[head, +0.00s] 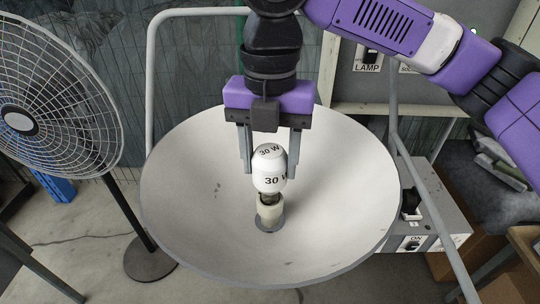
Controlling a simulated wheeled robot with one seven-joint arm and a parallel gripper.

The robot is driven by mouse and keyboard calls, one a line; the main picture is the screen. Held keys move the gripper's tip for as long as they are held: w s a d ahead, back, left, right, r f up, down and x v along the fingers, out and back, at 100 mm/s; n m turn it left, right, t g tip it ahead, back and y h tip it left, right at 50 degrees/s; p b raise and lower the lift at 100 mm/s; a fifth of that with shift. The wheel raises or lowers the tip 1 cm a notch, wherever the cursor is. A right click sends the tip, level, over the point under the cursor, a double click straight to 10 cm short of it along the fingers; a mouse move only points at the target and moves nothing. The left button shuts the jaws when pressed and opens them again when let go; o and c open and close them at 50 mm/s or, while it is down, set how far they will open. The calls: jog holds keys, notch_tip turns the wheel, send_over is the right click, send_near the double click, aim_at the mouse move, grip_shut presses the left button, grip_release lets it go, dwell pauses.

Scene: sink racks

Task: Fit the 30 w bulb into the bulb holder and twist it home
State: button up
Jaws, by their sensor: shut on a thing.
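The 30 W bulb (269,172) is white with black "30 W" lettering and stands about upright over the middle of the bowl. Its brownish metal base meets the top of the pale bulb holder (268,212). Part of the base shows; how deep it sits I cannot tell. The holder rises from the bottom of the wide white bowl (345,215). My gripper (269,168) points down from above, with one grey finger on each side of the bulb, and is shut on it.
A caged fan (60,90) on a black stand is at the left. A grey switch box (432,230) with an "ON" label stands right of the bowl. A panel with a "LAMP" switch (369,55) is behind. Metal tubing frames the bowl.

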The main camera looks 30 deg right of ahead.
jog(key=shift+f+b, duration=0.5)
jog(key=shift+f, duration=0.7)
jog(key=o, duration=1.4)
jog(key=shift+o, duration=0.2)
jog(key=shift+r, duration=0.1)
notch_tip(320, 180, up, 7)
jog(key=shift+f+b, duration=0.1)
jog(key=shift+b, duration=0.35)
jog(key=shift+r, duration=0.45)
